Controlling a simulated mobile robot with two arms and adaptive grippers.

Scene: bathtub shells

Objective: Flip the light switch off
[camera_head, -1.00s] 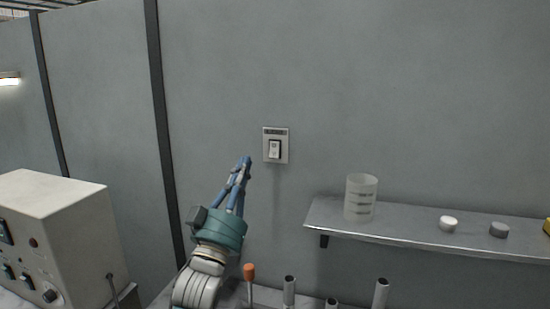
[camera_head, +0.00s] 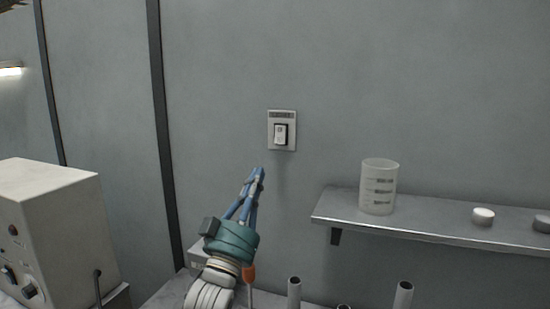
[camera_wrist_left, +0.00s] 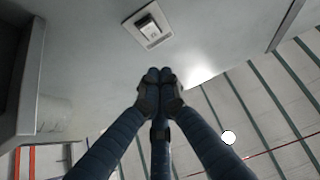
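The light switch (camera_head: 281,132) is a pale rocker in a light plate with a dark label strip, mounted on the grey wall. It also shows in the left wrist view (camera_wrist_left: 148,25), just beyond my fingertips. My left gripper (camera_head: 257,172) points up toward the switch from below and a little to its left. Its blue fingers are brought together with nothing between them, and the wrist view shows the tips (camera_wrist_left: 159,76) meeting. The tips look apart from the switch. My right gripper is not in view.
A metal shelf (camera_head: 430,228) juts from the wall at right, holding a clear beaker (camera_head: 379,187) and a white cap (camera_head: 483,216). A beige control box (camera_head: 55,220) stands at left. Upright metal tubes (camera_head: 294,292) and an orange-tipped lever (camera_head: 249,274) rise below.

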